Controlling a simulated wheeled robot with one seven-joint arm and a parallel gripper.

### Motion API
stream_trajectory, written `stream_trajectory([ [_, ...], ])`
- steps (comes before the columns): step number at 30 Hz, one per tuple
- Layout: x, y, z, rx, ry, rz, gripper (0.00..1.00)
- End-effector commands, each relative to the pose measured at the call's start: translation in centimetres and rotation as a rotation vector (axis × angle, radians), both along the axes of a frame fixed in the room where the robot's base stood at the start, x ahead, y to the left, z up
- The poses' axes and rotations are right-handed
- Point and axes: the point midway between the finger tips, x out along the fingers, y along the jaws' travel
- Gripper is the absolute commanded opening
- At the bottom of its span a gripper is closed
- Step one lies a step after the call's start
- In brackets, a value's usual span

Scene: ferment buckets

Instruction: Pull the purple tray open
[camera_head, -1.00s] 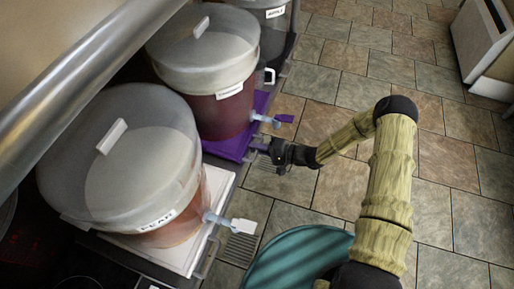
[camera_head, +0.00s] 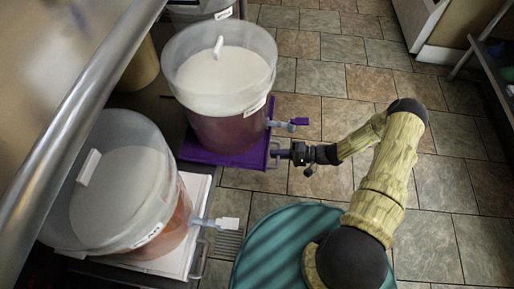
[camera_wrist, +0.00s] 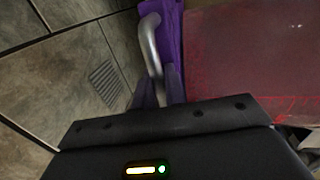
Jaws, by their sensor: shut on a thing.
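The purple tray (camera_head: 225,155) lies under a lidded bucket (camera_head: 232,128) of dark red liquid. It sticks out past the neighbouring white tray toward the floor side. A metal bar handle (camera_head: 273,155) is on its front edge. My gripper (camera_head: 283,153) is at this handle, shut on it. In the wrist view, the grey handle (camera_wrist: 150,42) runs down between my fingers (camera_wrist: 158,92), with a purple edge (camera_wrist: 169,35) of the tray beside it. The fingertips' exact contact is partly hidden.
A white tray (camera_head: 202,190) with an orange-red bucket (camera_head: 172,222) stands nearer. The bucket on the purple tray has a purple-handled tap (camera_head: 299,121) above my gripper. A metal rail (camera_head: 75,110) runs along the left. Tiled floor (camera_head: 320,85) to the right is open.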

Motion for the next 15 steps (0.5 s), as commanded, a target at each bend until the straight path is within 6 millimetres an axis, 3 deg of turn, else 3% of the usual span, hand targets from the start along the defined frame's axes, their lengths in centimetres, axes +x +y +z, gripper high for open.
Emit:
stream_trajectory([
  [1, 0.3, -1.8, 0.1, -0.006, -0.005, -0.015, 0.0],
  [6, 0.0, -5.4, 0.0, -0.005, -0.004, -0.013, 0.0],
  [15, -0.2, -8.7, 0.0, -0.002, -0.005, -0.008, 0.0],
])
